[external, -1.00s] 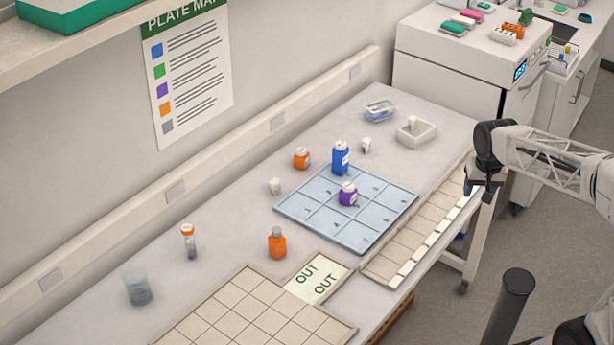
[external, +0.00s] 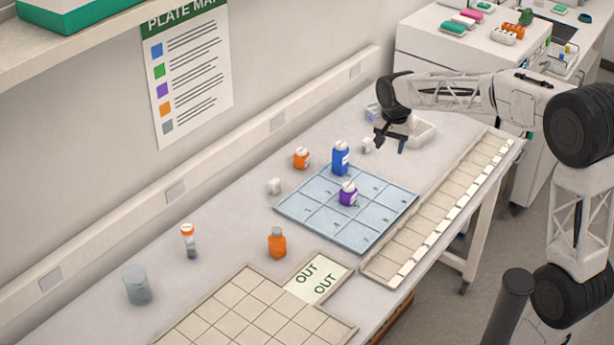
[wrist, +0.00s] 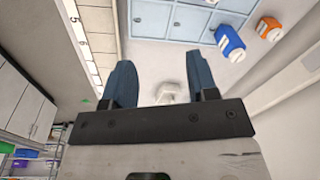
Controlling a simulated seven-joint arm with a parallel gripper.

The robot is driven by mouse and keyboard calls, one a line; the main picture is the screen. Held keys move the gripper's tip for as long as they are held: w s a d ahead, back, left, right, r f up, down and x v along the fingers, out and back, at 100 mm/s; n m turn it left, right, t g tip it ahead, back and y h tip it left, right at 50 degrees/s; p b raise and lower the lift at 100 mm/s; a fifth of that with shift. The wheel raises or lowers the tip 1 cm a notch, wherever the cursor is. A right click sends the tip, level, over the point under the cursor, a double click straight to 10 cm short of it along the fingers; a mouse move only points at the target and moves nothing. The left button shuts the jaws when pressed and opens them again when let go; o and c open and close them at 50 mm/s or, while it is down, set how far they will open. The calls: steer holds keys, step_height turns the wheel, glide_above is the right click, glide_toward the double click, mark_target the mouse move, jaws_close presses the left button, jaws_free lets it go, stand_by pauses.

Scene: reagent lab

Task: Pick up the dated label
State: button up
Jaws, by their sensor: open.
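A small white upright piece (external: 367,146), perhaps the dated label, stands on the bench behind the blue bottle; no date is readable on it. A similar small white piece (external: 274,186) stands farther left, near the blue grid mat. My gripper (external: 390,144) is open and empty above the bench, just right of the first white piece and in front of the white tray. In the wrist view my open fingers (wrist: 162,70) point at the bench, and a pale white object (wrist: 170,92) shows between them, partly hidden by the gripper body.
A blue bottle (external: 340,158), a purple bottle (external: 348,194) and the blue grid mat (external: 322,226) lie to the left. Orange bottles (external: 301,158) (external: 277,242) stand near the mat. A white tray (external: 424,134) is beside my gripper. A beige rack (external: 440,212) runs along the front edge.

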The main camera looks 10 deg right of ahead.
steer(key=w+a+f+m, duration=0.1)
steer(key=w+a+f, duration=0.2)
steer(key=w+a, duration=0.35)
steer(key=w+a+f+m, duration=0.1)
steer(key=w+a+f, duration=0.3)
steer(key=a, duration=0.5)
steer(key=m+g, duration=0.1)
steer(key=m, duration=0.1)
glide_above(275, 181)
step_height(275, 181, down, 9)
steer(key=shift+s+d+r, duration=0.1)
steer(key=shift+a, duration=0.2)
steer(key=shift+f, duration=1.4)
steer(key=shift+f, duration=2.6)
